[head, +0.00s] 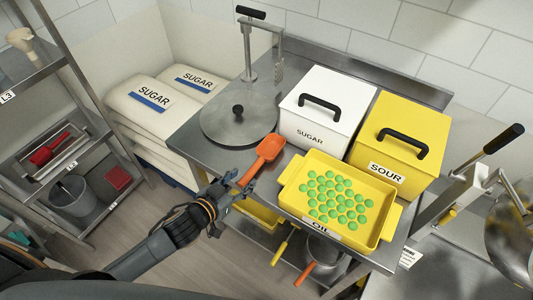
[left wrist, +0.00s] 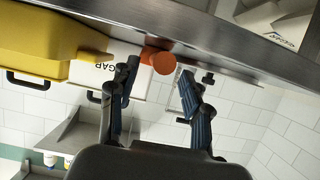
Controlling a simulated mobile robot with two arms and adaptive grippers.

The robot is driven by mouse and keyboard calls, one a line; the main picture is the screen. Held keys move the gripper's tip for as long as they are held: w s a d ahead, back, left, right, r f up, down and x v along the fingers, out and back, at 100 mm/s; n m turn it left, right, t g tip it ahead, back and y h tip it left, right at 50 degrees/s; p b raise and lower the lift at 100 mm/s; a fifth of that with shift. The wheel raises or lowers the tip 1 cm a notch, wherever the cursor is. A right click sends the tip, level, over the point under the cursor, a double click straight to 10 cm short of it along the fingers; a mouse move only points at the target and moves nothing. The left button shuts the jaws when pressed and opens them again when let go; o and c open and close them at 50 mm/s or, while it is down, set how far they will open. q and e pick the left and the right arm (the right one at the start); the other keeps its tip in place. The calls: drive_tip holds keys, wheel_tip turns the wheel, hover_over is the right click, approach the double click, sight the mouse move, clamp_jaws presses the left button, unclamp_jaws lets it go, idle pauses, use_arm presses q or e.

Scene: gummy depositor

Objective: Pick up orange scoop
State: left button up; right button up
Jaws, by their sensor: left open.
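The orange scoop (head: 269,148) lies on the steel table with its bowl toward the back and its handle pointing to the front left, over the table edge. My left gripper (head: 229,192) is open at the handle end. In the left wrist view the orange handle end (left wrist: 160,62) shows just beyond and between the fingertips of my left gripper (left wrist: 160,80). Whether the fingers touch the handle cannot be told. The scoop's bowl is hidden in the left wrist view. My right gripper is not in view.
Right of the scoop stand a yellow tray (head: 288,196) of green candies, a white sugar bin (head: 322,112) and a yellow sour bin (head: 412,128). A round steel lid (head: 225,122) lies behind it to the left. The steel table's edge (left wrist: 150,33) is close to my fingers. A shelf rack stands left.

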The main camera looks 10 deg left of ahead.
sight(246, 177)
use_arm(q)
drive_tip(key=shift+w+d+f+p, duration=0.1)
drive_tip(key=shift+w+d+p, duration=0.2)
drive_tip(key=shift+w, duration=0.3)
drive_tip(key=p+x, duration=0.1)
drive_tip(key=x, duration=0.2)
drive_tip(key=shift+w+d+f, duration=0.1)
drive_tip(key=shift+w+f, duration=0.05)
drive_tip(key=shift+w+d+f, duration=0.1)
drive_tip(key=shift+w+f, duration=0.15)
drive_tip(key=shift+w, duration=0.1)
drive_tip(key=shift+s, duration=0.1)
clamp_jaws()
